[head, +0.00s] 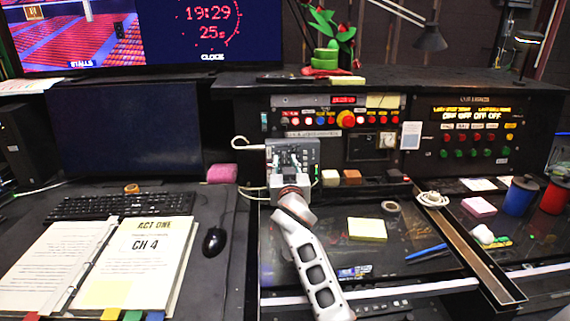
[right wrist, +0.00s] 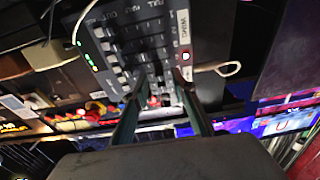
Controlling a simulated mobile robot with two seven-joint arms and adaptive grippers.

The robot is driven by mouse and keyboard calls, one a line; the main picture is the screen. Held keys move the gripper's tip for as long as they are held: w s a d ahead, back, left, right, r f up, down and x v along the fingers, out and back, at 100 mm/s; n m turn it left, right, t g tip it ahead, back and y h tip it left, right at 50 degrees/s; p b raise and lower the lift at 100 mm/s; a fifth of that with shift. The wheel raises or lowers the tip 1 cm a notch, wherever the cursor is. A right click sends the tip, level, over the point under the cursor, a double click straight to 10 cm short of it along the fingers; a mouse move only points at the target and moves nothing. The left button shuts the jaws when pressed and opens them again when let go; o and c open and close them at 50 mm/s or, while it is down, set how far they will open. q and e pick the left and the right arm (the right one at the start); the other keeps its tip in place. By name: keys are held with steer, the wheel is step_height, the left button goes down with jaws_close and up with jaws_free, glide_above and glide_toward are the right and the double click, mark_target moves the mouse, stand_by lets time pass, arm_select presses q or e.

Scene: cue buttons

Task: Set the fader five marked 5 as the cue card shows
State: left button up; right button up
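The grey fader panel (head: 311,154) stands at the centre of the desk in the head view. It fills the upper middle of the right wrist view (right wrist: 150,35), tilted, with rows of slots and a white label. The number 5 marking is too small to make out. My right gripper (head: 287,168) is in front of the panel and hides part of it. Its two fingers show apart in the right wrist view (right wrist: 160,85), pointing at the panel, with no held thing visible between them. A small white card (head: 411,135) is right of the panel; its print is unreadable. My left gripper is out of view.
A button panel with a red knob (head: 346,119) is behind. Yellow notes (head: 367,229) and a blue pen (head: 427,253) lie right.

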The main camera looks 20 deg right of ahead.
steer(key=v, duration=0.7)
steer(key=shift+s, duration=0.3)
steer(key=shift+a, duration=0.1)
